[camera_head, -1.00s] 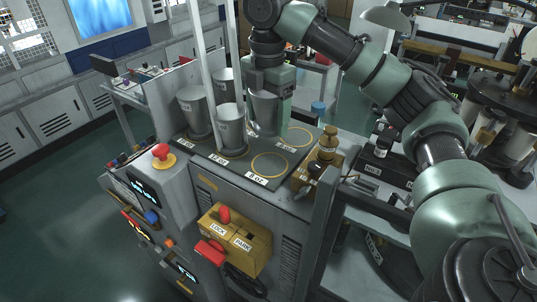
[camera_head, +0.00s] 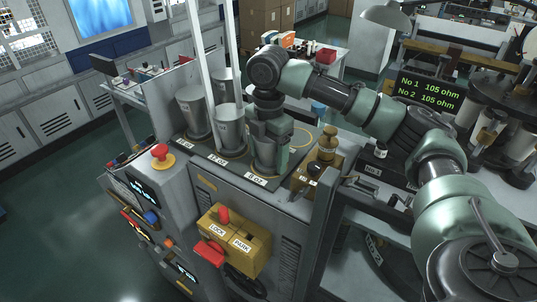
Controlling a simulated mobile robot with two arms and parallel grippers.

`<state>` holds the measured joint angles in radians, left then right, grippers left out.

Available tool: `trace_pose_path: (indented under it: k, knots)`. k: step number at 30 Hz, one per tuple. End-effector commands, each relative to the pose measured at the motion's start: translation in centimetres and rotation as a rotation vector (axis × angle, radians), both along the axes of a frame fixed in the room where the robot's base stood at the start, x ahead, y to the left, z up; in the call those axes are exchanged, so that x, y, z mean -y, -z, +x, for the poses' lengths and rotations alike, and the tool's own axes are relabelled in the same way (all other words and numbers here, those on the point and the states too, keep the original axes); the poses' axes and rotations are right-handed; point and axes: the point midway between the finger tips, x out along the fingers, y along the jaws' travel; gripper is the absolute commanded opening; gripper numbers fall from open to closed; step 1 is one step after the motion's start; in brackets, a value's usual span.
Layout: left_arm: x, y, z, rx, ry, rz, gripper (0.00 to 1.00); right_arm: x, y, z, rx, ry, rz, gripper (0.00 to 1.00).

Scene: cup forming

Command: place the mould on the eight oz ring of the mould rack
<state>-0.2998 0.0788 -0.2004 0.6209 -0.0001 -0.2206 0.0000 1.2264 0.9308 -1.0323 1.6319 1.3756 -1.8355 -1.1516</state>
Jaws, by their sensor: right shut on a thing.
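My right gripper (camera_head: 272,138) points down and is shut on a grey metal mould (camera_head: 262,156), a tapered cup. The mould is upright over the front right ring of the dark mould rack (camera_head: 289,164), behind a white label (camera_head: 256,181) that seems to read 8 oz. The mould and gripper hide most of that ring. I cannot tell whether the mould's base touches the rack. Another yellow ring (camera_head: 303,137) at the back right is partly visible and empty. My left gripper is not in view.
Other grey moulds stand close on the left, the nearest (camera_head: 229,127) on the front middle ring and one (camera_head: 193,112) farther left. Pale vertical posts rise among them. A brass fitting (camera_head: 327,148) stands at the rack's right. A red button (camera_head: 161,153) is at the left.

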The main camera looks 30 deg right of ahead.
Motion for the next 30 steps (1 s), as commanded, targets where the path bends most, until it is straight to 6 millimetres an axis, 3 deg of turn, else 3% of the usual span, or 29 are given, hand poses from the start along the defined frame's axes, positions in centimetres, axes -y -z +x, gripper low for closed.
trace_pose_path:
  k: [5, 6, 8, 20, 23, 30]
  knots:
    - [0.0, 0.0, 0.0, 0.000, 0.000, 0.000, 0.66, 0.0, 0.2, 0.0, 0.001, 0.000, 0.001, 0.04]
    - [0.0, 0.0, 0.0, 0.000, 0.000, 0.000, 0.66, 0.0, 0.3, 0.0, -0.001, -0.001, 0.001, 0.79]
    - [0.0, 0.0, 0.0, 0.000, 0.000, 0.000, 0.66, 0.0, 0.3, 0.0, -0.001, -0.001, 0.000, 0.93]
    - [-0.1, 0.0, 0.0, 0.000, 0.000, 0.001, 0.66, 0.0, -0.4, 0.1, 0.002, 0.000, 0.000, 0.93]
    - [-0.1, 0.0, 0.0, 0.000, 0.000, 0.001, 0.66, -0.1, -1.7, 0.1, 0.004, -0.001, 0.001, 0.93]
    - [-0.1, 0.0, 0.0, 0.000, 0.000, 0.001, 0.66, 0.0, -7.2, 0.1, 0.006, 0.000, 0.000, 0.93]
